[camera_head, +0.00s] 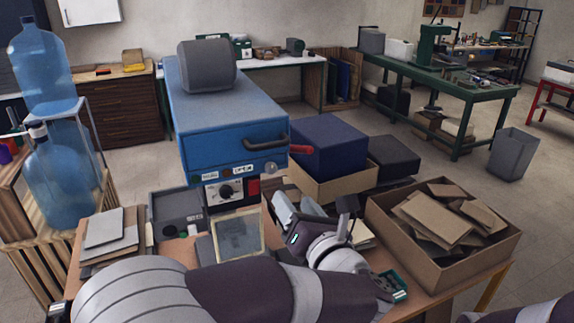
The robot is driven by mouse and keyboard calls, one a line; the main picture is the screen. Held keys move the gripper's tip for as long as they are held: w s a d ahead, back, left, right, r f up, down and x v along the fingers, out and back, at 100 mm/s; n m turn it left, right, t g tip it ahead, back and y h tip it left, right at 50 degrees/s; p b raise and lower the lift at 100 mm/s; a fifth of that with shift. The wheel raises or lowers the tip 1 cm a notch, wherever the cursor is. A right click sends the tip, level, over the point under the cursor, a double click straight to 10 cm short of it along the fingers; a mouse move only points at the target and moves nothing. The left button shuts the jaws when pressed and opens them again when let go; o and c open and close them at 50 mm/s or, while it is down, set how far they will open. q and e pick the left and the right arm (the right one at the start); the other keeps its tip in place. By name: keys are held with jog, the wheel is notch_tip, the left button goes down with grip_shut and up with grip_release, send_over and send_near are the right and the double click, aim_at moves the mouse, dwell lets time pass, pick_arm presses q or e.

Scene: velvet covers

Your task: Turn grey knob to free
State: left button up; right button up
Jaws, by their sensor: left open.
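A blue box-shaped machine (225,125) stands on the workbench, with a black handle with a red end (275,143) at its front. A small round grey knob (270,168) shows low on its blue front, to the right of the white labels. Below them is a dark dial knob (228,190) on a white plate, beside a red switch (253,187). I cannot read the markings or the knob's setting. My left gripper (348,220) is open, in front of and to the right of the machine, apart from the knob. My right gripper is out of view.
A carton of cardboard pieces (383,222) stands at the right of the bench. A dark blue box (328,145) sits behind my gripper. A framed pane (238,236) and a grey case (178,208) lie before and beside the machine. Large water bottles (62,180) stand at left.

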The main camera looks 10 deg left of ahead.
aim_at(272, 171)
pick_arm(q)
jog(key=p+x, duration=0.5)
jog(key=x, duration=0.6)
jog(key=shift+w+d+r, duration=0.1)
jog(key=shift+r, duration=0.05)
jog(key=shift+w+a+p, duration=0.15)
jog(key=shift+a+p, duration=0.15)
jog(key=shift+a, duration=0.15)
jog(key=shift+w+d, duration=0.1)
jog(key=shift+d, duration=0.1)
jog(key=shift+c, duration=0.7)
jog(key=shift+a, duration=0.1)
grip_shut()
